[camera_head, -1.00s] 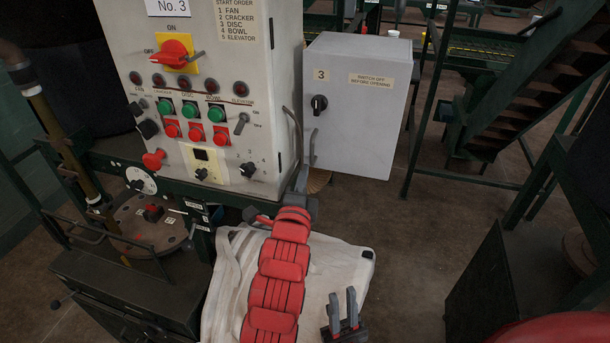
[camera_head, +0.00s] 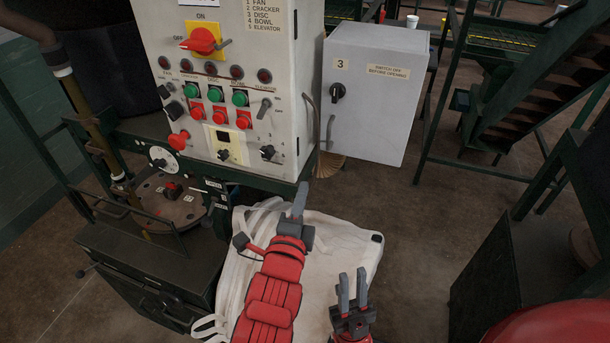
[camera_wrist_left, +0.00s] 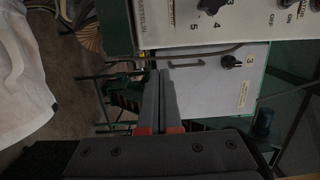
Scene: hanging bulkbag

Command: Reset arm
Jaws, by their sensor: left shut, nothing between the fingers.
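My left gripper (camera_head: 299,198) is shut and empty at the end of the red arm. In the head view it is over the white bulk bag (camera_head: 340,243), below the lower right corner of the control panel (camera_head: 240,170). In the left wrist view its fingers (camera_wrist_left: 161,85) lie together, with the grey switch box (camera_wrist_left: 215,95) behind them and the bag (camera_wrist_left: 20,85) at the left. My right gripper (camera_head: 352,288) is at the lower middle of the head view. Its two fingers stand upright and apart, with nothing between them.
The grey switch box (camera_head: 375,100) with a black knob is beyond the left gripper. A round metal plate and green frame (camera_head: 170,205) stand at the left. Green stairs (camera_head: 535,85) rise at the right. Brown floor (camera_head: 440,225) is open between the bag and the dark cabinet (camera_head: 480,270).

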